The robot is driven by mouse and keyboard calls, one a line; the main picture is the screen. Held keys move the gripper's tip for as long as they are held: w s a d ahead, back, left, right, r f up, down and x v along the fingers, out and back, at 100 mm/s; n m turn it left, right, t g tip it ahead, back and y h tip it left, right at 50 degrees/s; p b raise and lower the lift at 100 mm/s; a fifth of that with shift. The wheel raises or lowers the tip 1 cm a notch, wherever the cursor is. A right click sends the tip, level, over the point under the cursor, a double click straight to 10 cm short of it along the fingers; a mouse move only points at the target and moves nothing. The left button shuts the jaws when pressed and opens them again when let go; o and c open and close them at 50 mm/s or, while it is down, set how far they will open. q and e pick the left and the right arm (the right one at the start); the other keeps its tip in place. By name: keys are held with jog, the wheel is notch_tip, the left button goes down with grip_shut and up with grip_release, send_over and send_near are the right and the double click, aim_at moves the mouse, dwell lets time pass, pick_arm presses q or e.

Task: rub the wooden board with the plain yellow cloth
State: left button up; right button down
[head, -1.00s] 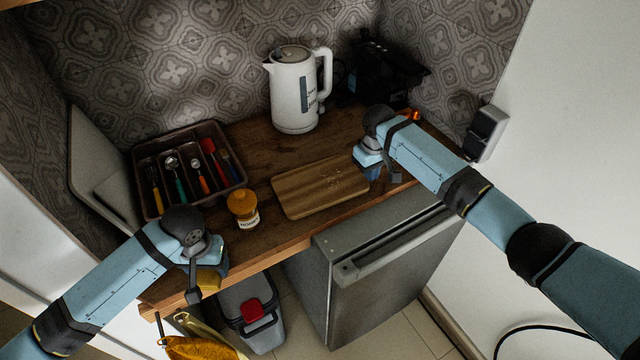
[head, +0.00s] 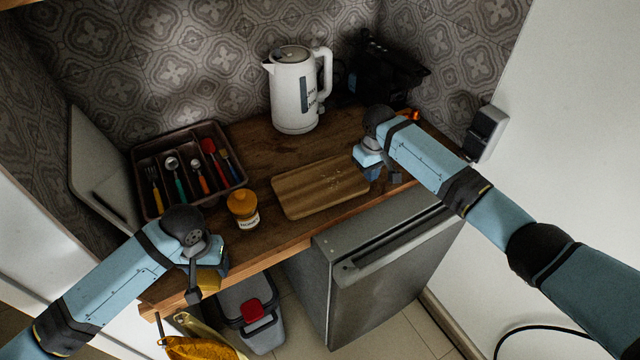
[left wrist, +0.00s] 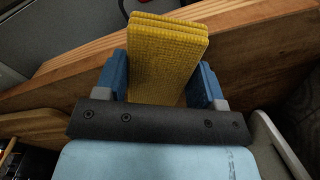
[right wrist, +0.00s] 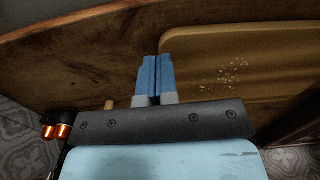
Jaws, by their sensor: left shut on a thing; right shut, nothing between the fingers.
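The wooden board (head: 318,188) lies flat on the wooden counter, with pale crumbs on its right part. The board (right wrist: 230,65) and the crumbs also show in the right wrist view. My left gripper (left wrist: 165,85) is shut on the folded yellow cloth (left wrist: 168,55) at the counter's front edge, left of the board. In the head view the cloth (head: 208,281) is mostly hidden by the gripper. My right gripper (right wrist: 152,75) is shut and empty beside the board's right end.
A honey jar (head: 243,209) stands between my left gripper and the board. A cutlery tray (head: 188,170) is at the back left, a white kettle (head: 296,90) behind the board, and a dark machine (head: 385,72) at the back right. A patterned yellow cloth (head: 200,348) hangs below the counter.

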pick_arm(q)
jog(key=shift+s+f+b, duration=0.15)
jog(key=shift+f+b, duration=0.3)
jog(key=shift+f, duration=0.05)
pick_arm(e)
jog(key=shift+s+f, duration=0.1)
jog(key=shift+f, duration=0.95)
pick_arm(q)
jog(key=shift+r, duration=0.15)
pick_arm(e)
jog(key=shift+r, duration=0.2)
pick_arm(q)
jog(key=shift+r+p, duration=0.95)
jog(key=shift+p, duration=0.25)
pick_arm(e)
jog(key=shift+r, duration=0.75)
pick_arm(q)
notch_tip(320, 180, up, 5)
jog(key=p, duration=0.4)
jog(key=shift+p, duration=0.4)
pick_arm(e)
notch_tip(320, 180, up, 4)
jog(key=shift+r, duration=0.15)
pick_arm(q)
jog(key=shift+f, duration=0.1)
